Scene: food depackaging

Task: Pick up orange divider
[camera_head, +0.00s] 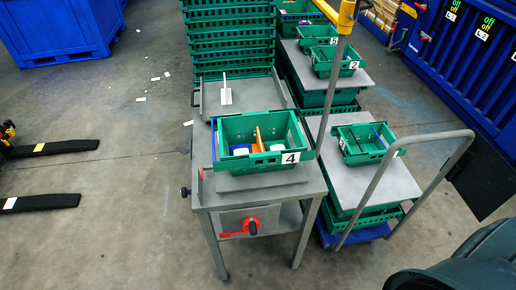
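The orange divider (259,140) stands upright, slightly tilted, inside a green crate (225,129) marked 4. Its lower part is hidden by the crate's front wall and contents. White and blue items (240,151) lie beside it in the crate, partly hidden. The crate sits on a grey metal table (305,187) with a red-handled knob on its front. Neither of my grippers shows in the head view.
Stacked green crates (230,45) stand behind the table. A cart with a grey handle (400,150) carries another green crate (350,150) on the right. A grey pole with a yellow top (346,17) rises close to the table's right. Open floor (120,230) lies left.

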